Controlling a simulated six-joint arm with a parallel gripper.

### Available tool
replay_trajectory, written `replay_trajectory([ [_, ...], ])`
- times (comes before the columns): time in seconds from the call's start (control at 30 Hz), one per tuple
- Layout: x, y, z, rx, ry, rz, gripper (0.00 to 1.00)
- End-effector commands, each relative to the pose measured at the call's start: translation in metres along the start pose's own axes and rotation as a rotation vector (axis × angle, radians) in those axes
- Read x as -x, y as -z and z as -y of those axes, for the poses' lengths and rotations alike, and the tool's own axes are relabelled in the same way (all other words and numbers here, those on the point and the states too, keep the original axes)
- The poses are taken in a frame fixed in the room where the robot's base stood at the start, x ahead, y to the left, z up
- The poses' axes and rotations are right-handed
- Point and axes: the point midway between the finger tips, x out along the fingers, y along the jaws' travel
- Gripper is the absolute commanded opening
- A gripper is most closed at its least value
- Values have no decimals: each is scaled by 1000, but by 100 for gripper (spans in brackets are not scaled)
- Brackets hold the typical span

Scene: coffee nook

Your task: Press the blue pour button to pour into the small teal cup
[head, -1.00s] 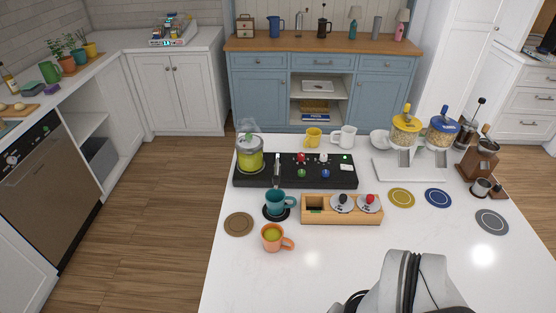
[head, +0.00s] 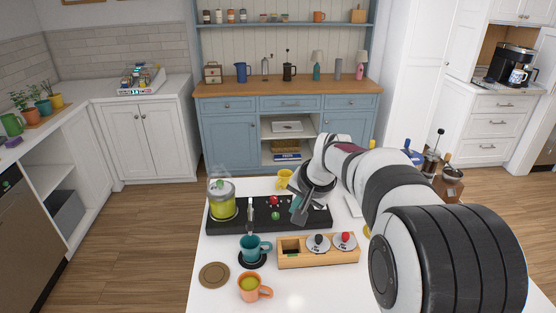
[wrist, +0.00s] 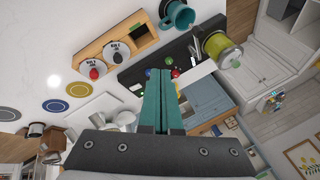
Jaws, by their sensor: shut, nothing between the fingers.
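The teal cup (head: 255,247) stands upright on a black coaster (head: 246,263) before the spout of the black machine base (head: 222,229). It also shows in the wrist view (wrist: 180,16). My gripper (head: 297,218) is shut and empty, its teal fingers pointing down over the button area of the base. In the wrist view its fingertips (wrist: 160,72) overlap the edge of the base. A red button (head: 274,201) and a green button (head: 276,216) show left of my gripper. I cannot tell whether the fingertips touch anything.
A jar of yellow-green liquid (head: 222,203) stands on the base's left end. A wooden holder (head: 319,259) with a red-knobbed and a black-knobbed lid lies in front. An orange cup (head: 254,287) and a brown coaster (head: 213,275) sit at the front left. A yellow mug (head: 285,178) is behind.

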Motion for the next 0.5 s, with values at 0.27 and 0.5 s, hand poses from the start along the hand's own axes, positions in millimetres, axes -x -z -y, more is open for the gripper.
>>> replay_trajectory([
  [0.27,-93,97,20,-41,81,-175,0],
  [0.5,-149,143,20,-71,130,-290,0],
])
